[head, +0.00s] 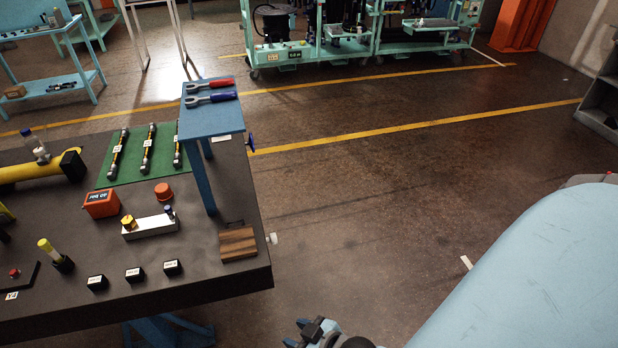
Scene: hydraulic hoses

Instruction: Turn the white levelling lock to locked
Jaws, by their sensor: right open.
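The white levelling lock (272,239) is a small white knob on the right edge of the dark workbench (215,268), near its front corner. Its setting is too small to tell. My right gripper (308,331) is at the bottom edge of the head view, partly cut off, below and to the right of the lock and clear of the bench. It is open, and I see nothing held in it. My left gripper is out of view.
A blue raised stand (212,120) carries red- and blue-handled tools. A blue handwheel (251,142) sits beside it. A wooden block (238,243) lies near the lock. Hoses lie on a green mat (128,178). The floor (400,200) right of the bench is free.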

